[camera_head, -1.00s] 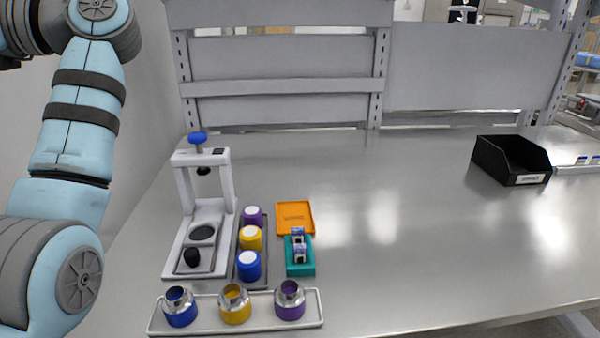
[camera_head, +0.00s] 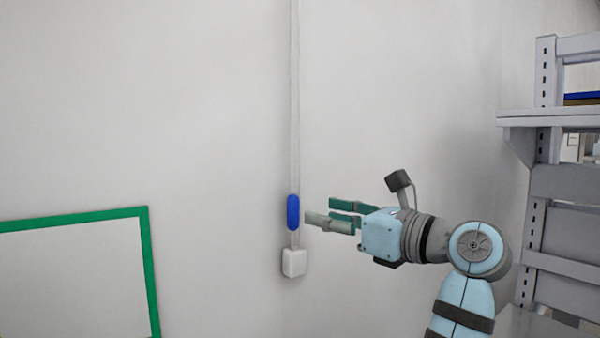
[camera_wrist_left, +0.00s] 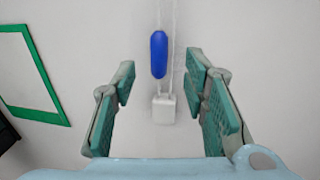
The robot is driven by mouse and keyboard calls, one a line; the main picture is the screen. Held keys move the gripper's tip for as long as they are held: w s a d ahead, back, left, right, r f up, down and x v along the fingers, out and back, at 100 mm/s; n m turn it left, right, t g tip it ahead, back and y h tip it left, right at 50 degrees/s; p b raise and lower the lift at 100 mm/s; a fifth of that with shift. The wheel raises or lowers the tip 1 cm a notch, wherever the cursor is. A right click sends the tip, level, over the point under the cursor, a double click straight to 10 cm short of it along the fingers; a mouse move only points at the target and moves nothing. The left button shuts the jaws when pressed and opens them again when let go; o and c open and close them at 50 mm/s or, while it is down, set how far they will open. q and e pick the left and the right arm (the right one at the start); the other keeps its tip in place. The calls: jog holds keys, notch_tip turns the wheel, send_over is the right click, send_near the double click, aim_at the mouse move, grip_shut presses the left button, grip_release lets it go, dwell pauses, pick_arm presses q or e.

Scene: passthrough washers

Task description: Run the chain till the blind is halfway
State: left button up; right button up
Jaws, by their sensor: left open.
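A thin chain loop (camera_head: 294,100) hangs down the pale wall in the head view, with a blue oblong grip (camera_head: 293,212) on it. A white box (camera_head: 294,263) sits at the loop's lower end. My left gripper (camera_head: 325,212) is open and points left at the blue grip, a short way to its right in the head view. In the left wrist view the blue grip (camera_wrist_left: 158,54) and the white box (camera_wrist_left: 163,109) show beyond and between the open fingers, apparently untouched. The blind itself is not in view. My right gripper is not in view.
A green frame (camera_head: 148,260) around a pale panel is on the wall at the lower left. A grey shelf rack (camera_head: 545,130) stands at the right, with a grey bench top (camera_head: 545,325) below. The wall around the chain is clear.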

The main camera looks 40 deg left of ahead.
aim_at(298, 209)
pick_arm(q)
jog(key=a, duration=0.5)
jog(key=w+a, duration=0.1)
jog(key=a, duration=0.1)
jog(key=shift+a+f, duration=0.2)
jog(key=shift+a, duration=0.2)
jog(key=shift+d, duration=0.15)
jog(key=shift+c, duration=0.6)
grip_shut()
